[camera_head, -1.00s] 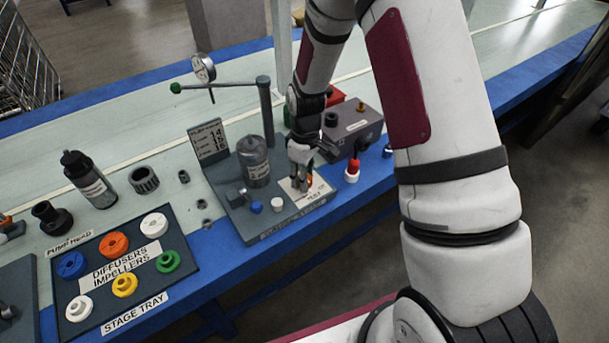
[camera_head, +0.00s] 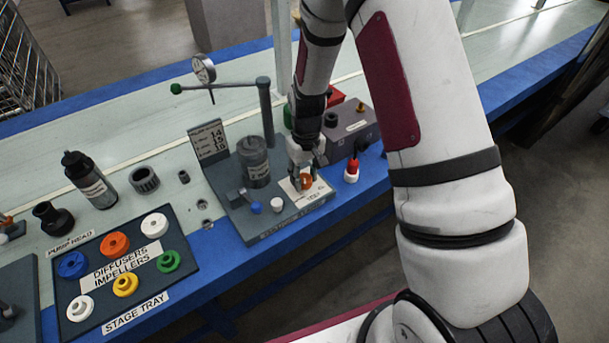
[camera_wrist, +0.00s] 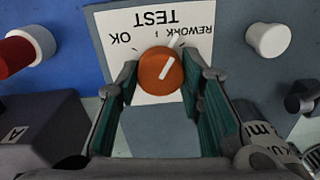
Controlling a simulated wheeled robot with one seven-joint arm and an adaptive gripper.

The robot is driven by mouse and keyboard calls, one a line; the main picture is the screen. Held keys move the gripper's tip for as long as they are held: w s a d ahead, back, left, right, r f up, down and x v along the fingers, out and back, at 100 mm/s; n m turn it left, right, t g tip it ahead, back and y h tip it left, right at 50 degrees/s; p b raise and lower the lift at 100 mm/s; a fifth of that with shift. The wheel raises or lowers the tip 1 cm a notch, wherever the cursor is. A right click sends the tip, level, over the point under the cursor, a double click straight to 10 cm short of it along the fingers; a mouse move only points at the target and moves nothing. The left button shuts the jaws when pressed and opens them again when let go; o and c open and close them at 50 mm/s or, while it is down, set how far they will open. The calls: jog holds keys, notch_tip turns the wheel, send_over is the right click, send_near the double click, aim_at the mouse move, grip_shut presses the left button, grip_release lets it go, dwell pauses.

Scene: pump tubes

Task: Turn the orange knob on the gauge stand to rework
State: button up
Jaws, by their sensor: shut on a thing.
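The orange knob (camera_head: 306,181) sits on a white label plate (camera_head: 316,194) at the right part of the grey gauge stand (camera_head: 258,234). In the wrist view, the knob (camera_wrist: 158,72) has a white pointer line. The line slants up and right, toward the upside-down REWORK wording; OK is at the left and TEST above. My gripper (camera_wrist: 160,76) has one finger at each side of the knob and is shut on it. In the head view, my gripper (camera_head: 304,178) reaches down from above, and the knob shows between its fingers.
A dark cylinder (camera_head: 254,165), a blue-tipped lever (camera_head: 256,207) and a white knob (camera_head: 277,204) are left of my gripper on the stand. A dial gauge (camera_head: 204,69) rises behind. A grey box (camera_head: 352,128) and a red-and-white part (camera_head: 352,171) are close at right. The stage tray (camera_head: 190,262) is at left.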

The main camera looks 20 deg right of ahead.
aim_at(306, 177)
jog(key=shift+m, duration=2.2)
jog(key=o, duration=1.2)
jog(key=r, duration=1.2)
jog(key=shift+d, duration=0.2)
